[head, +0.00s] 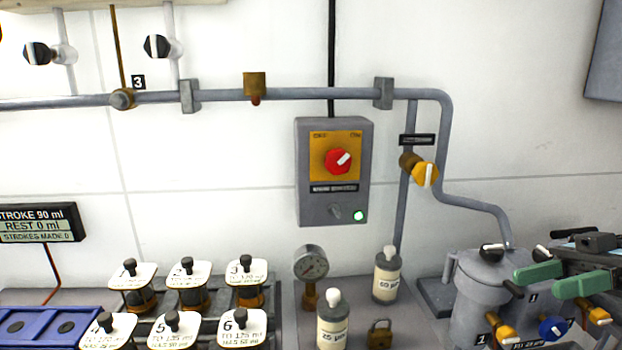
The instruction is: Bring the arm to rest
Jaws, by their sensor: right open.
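My right gripper (560,279) comes in from the right edge with its two green fingers apart and nothing visible between them. It hangs in front of and above the right part of a grey cylindrical vessel (474,300), partly covering what lies behind. I cannot tell whether it touches anything. My left gripper is not in view.
A grey control box (308,200) with a red knob is on the wall under a long pipe (320,94). White bottles (386,276) (333,328), a gauge (311,264) and a padlock (380,334) stand left of the vessel. Several numbered jars (188,276) and a blue tray (40,314) are farther left.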

